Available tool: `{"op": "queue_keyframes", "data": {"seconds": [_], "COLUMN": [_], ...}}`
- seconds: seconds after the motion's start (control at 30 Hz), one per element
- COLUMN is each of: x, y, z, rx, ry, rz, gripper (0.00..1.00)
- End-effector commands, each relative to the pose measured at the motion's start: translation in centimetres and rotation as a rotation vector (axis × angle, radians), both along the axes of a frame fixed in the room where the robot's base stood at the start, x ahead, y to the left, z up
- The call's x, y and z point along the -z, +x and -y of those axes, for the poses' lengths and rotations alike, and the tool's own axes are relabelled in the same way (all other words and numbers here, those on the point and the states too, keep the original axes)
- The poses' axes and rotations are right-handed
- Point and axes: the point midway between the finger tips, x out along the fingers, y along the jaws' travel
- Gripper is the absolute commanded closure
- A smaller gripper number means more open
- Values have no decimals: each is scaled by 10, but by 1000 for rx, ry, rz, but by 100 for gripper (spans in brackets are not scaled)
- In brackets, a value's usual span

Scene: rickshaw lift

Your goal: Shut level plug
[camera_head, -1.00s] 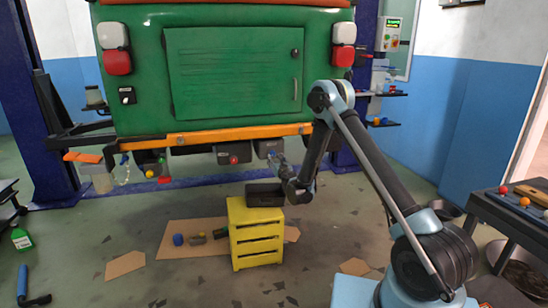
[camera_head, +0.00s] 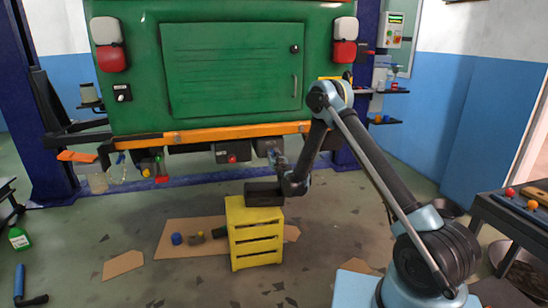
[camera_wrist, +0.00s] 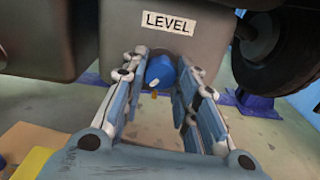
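The level plug (camera_wrist: 161,71) is a blue round piece on the grey housing face, just below a white LEVEL label (camera_wrist: 168,23) in the wrist view. A small orange-brown drop or bit (camera_wrist: 155,95) shows beneath it. My gripper (camera_wrist: 166,88) is open, with one finger on each side of the plug. Gaps seem to show between the fingers and the plug; I cannot tell if either touches it. In the head view my gripper (camera_head: 277,160) is under the green vehicle's rear, by a grey housing (camera_head: 267,147), where the plug is too small to tell.
A yellow crate (camera_head: 255,232) stands below my gripper with a dark tray (camera_head: 264,194) on it. Cardboard (camera_head: 180,248) with small parts lies left of it. A dark wheel (camera_wrist: 270,45) is right of the housing. An orange bumper (camera_head: 240,133) runs above my gripper.

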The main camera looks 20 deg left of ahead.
Motion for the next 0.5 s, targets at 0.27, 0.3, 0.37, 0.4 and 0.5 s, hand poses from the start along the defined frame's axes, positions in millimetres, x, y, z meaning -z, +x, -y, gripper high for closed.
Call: {"op": "queue_keyframes", "data": {"seconds": [0.27, 0.3, 0.37, 0.4, 0.5], "x": [0, 0, 0, 0, 0], "y": [0, 0, 0, 0, 0], "z": [1, 1, 1, 1, 1], "rx": [2, 2, 2, 2, 2], "ry": [8, 13, 25, 37, 75], "rz": [-5, -8, -15, -23, -46], "gripper": [96, 96, 96, 96, 96]}}
